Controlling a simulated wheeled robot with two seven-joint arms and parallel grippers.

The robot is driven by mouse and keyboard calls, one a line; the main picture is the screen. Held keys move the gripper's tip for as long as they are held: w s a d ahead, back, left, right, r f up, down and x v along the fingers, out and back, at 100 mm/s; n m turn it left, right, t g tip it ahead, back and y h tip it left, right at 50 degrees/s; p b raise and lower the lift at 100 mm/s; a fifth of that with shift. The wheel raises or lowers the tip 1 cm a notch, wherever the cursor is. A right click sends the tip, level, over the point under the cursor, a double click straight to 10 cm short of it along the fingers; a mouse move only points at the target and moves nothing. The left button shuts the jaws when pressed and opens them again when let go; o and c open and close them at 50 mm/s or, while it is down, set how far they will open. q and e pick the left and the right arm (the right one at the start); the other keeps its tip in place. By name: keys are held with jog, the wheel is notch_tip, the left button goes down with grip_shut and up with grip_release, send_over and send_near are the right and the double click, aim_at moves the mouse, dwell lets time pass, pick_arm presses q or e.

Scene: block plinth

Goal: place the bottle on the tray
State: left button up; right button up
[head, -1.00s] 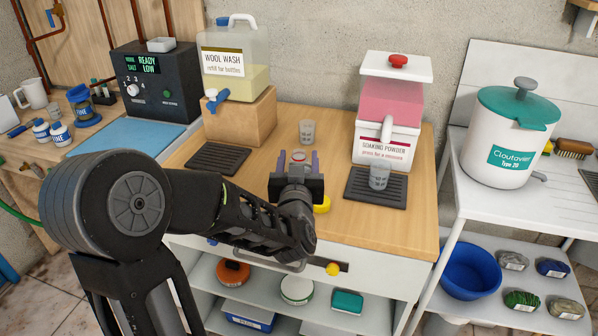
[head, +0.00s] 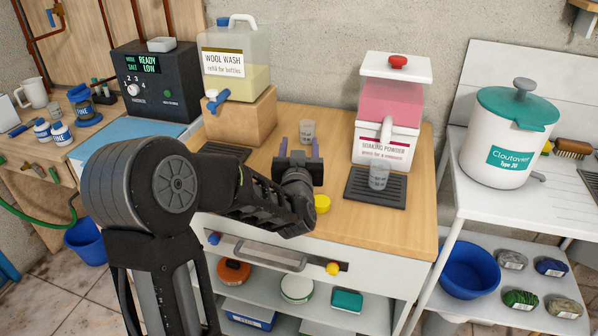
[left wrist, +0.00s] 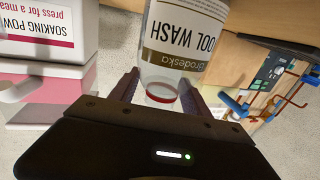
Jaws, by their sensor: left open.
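The bottle (left wrist: 185,45) is clear, with a white and brown WOOL WASH label and a red ring at its cap end. The left wrist view shows it upside down, between and beyond my fingertips. My left gripper (head: 299,147) is open over the wooden worktop; its fingers (left wrist: 160,88) stand on either side of the bottle, not closed on it. A flat blue tray-like surface (head: 150,130) lies left of the worktop, partly behind my arm. My right gripper is not in view.
A wool wash jug (head: 236,75) stands on a wooden block (head: 240,117). At right a soaking powder dispenser (head: 393,110) has a cup (head: 379,175) on a dark grille (head: 372,197). A yellow round thing (head: 322,203) lies near the front.

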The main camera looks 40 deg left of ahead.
pick_arm(q)
jog(key=shift+c, duration=0.2)
grip_shut()
dwell(0.6)
